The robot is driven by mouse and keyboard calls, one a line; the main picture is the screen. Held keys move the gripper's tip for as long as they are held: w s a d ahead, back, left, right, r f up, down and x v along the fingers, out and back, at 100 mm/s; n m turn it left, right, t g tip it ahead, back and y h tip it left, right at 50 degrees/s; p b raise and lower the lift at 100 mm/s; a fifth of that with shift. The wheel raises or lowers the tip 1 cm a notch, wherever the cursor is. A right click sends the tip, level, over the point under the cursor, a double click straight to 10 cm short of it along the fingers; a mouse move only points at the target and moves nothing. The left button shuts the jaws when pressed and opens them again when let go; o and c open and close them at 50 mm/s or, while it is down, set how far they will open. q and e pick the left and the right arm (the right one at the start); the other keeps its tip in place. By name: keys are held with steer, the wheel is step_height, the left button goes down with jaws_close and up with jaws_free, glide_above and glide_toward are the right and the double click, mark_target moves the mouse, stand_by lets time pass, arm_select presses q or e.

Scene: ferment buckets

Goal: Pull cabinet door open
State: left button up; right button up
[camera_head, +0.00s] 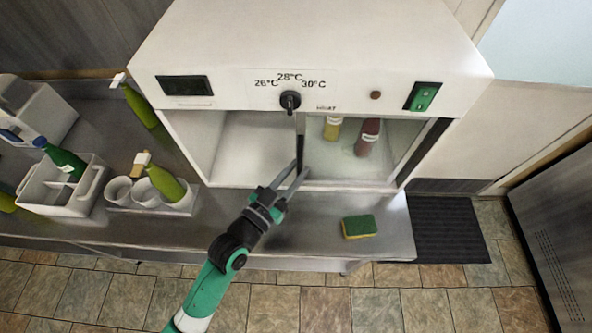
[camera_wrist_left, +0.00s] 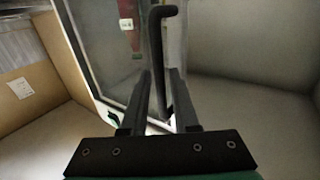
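The white cabinet (camera_head: 215,120) stands on the steel bench with its left front half uncovered, showing a bare interior. A glass door (camera_head: 395,135) covers the right half. Its black upright handle (camera_head: 300,135) is at the door's left edge. My left gripper (camera_head: 299,168) is at the handle's lower end, fingers apart. In the left wrist view the handle (camera_wrist_left: 157,50) runs down between the two fingers (camera_wrist_left: 160,78); contact with them is not clear. The door (camera_wrist_left: 110,45) also shows there, to the left. My right gripper is in neither view.
A yellow bottle (camera_head: 333,127) and a red bottle (camera_head: 367,138) stand behind the glass. A green-yellow sponge (camera_head: 359,227) lies on the bench front right. A white caddy (camera_head: 62,190), cups (camera_head: 118,190) and green bottles (camera_head: 140,105) occupy the left. Floor in front is clear.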

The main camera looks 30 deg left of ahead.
arm_select(q)
steer(key=shift+s, duration=0.1)
steer(key=s+a+b, duration=0.1)
steer(key=s+b, duration=0.1)
steer(key=s, duration=0.9)
steer(key=shift+s+a, duration=0.2)
